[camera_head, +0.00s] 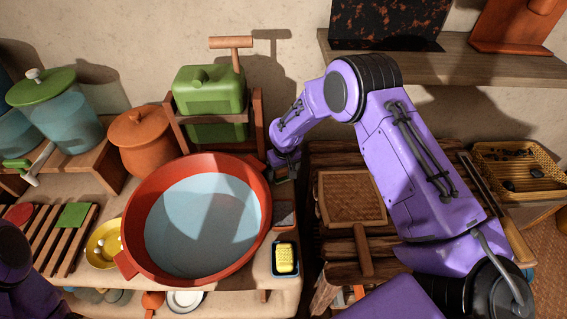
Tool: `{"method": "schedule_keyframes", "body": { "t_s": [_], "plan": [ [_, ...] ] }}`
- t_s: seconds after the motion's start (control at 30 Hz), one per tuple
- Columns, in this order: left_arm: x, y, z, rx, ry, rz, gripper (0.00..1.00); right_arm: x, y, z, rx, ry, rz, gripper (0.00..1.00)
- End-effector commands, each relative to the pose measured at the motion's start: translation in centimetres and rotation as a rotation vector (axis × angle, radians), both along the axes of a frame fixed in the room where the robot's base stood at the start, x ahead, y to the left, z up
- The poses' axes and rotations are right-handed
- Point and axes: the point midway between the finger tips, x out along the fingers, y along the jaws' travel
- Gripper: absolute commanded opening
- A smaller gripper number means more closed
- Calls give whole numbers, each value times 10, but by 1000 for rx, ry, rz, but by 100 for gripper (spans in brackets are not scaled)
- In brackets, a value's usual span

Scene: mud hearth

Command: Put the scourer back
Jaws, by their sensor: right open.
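My right gripper (283,168) points down just behind the right rim of the red basin (128,222), with its jaws open. A small brownish-green patch shows at its fingertips, too small to tell what it is. A grey, rough-looking patch in a small holder (284,214) lies beside the basin's right rim, in front of the gripper. A yellow sponge-like block (285,256) lies in a dark blue dish (286,274) nearer the front. A flat green pad (74,214) lies on the slatted rack at left. I cannot tell which of these is the scourer. My left gripper is out of view.
The basin holds pale water. A green canister (208,88) stands in a wooden frame behind it, and a clay pot (141,140) stands to its left. A yellow bowl (100,262) is at front left. A woven panel (350,195) lies on logs at right, under my arm.

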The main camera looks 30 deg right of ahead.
Motion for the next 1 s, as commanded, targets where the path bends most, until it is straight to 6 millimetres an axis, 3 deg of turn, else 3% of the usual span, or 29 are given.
{"method": "schedule_keyframes", "body": {
  "t_s": [0.2,0.4,0.57,1.0],
  "plan": [
    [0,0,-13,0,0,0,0,-6,1,56,-1,-5,2,88],
    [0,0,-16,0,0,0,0,-12,0,94,-1,-2,1,88],
    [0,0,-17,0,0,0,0,-14,0,103,0,2,0,88],
    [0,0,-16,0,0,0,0,-13,0,103,0,1,0,88]
  ]
}}
